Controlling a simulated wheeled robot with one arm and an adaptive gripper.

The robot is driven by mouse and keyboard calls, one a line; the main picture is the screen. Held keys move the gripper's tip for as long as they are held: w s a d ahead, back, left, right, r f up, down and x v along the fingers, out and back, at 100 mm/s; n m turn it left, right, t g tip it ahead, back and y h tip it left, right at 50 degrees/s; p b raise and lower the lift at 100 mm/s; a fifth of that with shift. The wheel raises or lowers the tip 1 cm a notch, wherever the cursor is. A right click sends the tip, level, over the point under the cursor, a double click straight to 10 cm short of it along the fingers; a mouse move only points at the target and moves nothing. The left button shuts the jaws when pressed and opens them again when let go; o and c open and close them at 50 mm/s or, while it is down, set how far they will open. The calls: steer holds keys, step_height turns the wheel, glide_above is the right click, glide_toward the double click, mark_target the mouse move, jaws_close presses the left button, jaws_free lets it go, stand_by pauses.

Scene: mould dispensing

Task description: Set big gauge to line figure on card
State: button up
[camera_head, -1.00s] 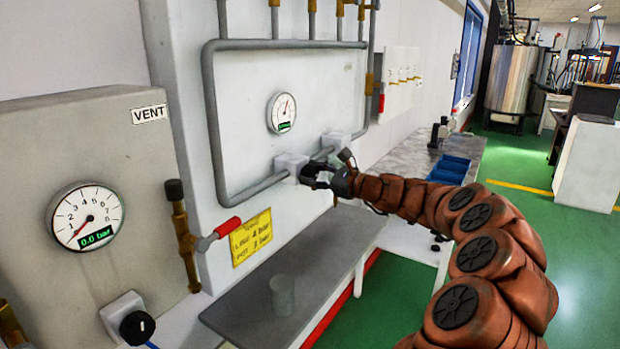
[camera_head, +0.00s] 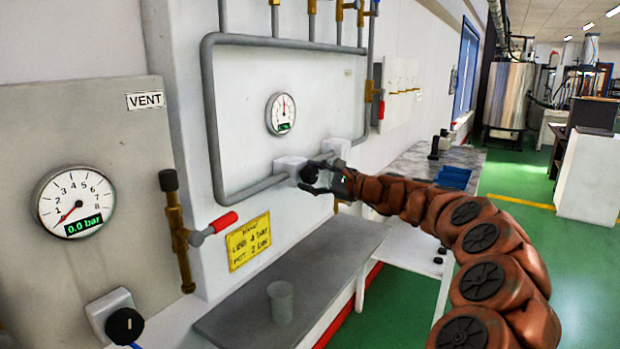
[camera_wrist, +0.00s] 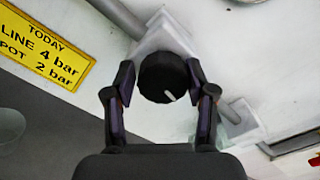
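The yellow card (camera_head: 249,241) reads LINE 4 bar and POT 2 bar; it also shows in the wrist view (camera_wrist: 40,42). A round gauge (camera_head: 282,114) on the white panel has its needle near upright; its green readout is too small to read. Another gauge (camera_head: 75,203), on the grey box at left, reads 0.0 bar. A black knob (camera_head: 309,173) sits on a white block below the panel gauge. In the wrist view the knob (camera_wrist: 162,77) has a white mark pointing lower right. My gripper (camera_wrist: 160,85) is open, its fingers apart on either side of this knob.
A second black knob (camera_head: 125,326) is on the grey box. A red-handled valve (camera_head: 212,228) juts out beside the card. A clear cup (camera_head: 281,302) stands on the grey shelf (camera_head: 235,322). Another white block (camera_wrist: 238,122) is right of my gripper.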

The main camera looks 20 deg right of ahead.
steer(key=o, duration=0.3)
steer(key=shift+r, duration=0.1)
steer(key=shift+d, duration=0.1)
steer(key=v, duration=1.2)
